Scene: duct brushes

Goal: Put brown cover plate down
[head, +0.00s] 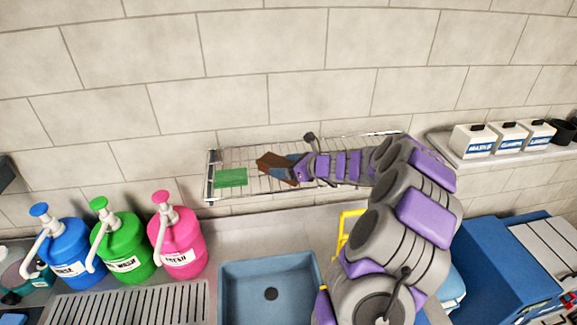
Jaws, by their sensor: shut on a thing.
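The brown cover plate (268,163) is at my gripper (287,172), over the wire rack (240,157) on the wall. My gripper is shut on the plate, and the jaws partly hide it. The plate looks tilted. I cannot tell whether it touches the rack. A flat green piece (231,177) lies on the rack's left end, a little left of the plate.
A blue sink (250,300) is below the rack. Blue (66,250), green (125,245) and pink (177,240) pump jugs stand at the left. A shelf (470,158) with white containers (473,139) is at the right. My arm covers the rack's right part.

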